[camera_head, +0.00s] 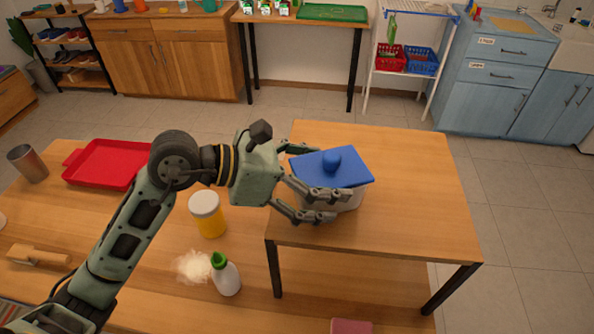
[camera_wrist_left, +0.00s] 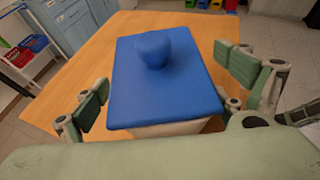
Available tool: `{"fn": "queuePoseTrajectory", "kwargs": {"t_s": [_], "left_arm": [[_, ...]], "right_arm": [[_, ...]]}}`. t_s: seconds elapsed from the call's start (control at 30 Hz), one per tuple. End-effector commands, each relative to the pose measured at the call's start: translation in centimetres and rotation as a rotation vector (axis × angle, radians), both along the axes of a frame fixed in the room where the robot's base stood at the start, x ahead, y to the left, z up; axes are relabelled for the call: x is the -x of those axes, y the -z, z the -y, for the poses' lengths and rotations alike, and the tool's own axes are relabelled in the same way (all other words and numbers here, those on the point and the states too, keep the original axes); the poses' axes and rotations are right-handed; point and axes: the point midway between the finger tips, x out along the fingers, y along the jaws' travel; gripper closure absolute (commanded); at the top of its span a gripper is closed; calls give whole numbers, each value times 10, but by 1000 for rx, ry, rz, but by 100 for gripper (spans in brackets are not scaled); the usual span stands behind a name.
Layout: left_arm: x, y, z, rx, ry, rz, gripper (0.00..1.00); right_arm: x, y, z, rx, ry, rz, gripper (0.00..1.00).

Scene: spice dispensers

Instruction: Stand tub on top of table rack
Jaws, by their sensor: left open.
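The tub (camera_head: 345,199) is pale with a blue lid (camera_head: 334,168) that has a round blue knob. It stands upright on the wooden table rack (camera_head: 400,180), near its left edge. My left gripper (camera_head: 318,190) is open at the tub, with fingers on either side of it. In the left wrist view the blue lid (camera_wrist_left: 165,85) fills the middle, and the open fingers of my left gripper (camera_wrist_left: 160,100) stand to its left and right with gaps. Much of the tub body is hidden by the lid and fingers. My right gripper is not in view.
On the lower table at left are a yellow jar with white lid (camera_head: 207,214), a white bottle with green cap (camera_head: 226,275), spilled white powder (camera_head: 193,266), a red tray (camera_head: 105,163) and a metal cup (camera_head: 28,163). The rack's right half is bare.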

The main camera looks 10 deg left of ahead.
Motion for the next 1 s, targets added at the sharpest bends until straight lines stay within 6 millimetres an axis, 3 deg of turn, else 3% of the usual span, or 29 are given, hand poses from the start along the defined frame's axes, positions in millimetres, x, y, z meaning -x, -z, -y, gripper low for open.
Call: {"fn": "queuePoseTrajectory", "kwargs": {"t_s": [0.3, 0.5, 1.0], "left_arm": [[22, -21, -58, -6, -4, 3, 9], [33, -35, -84, -5, -2, 1, 9], [38, -43, -93, -2, 0, 0, 9]], "right_arm": [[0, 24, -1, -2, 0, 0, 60], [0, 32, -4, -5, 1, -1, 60], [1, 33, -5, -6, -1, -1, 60]]}}
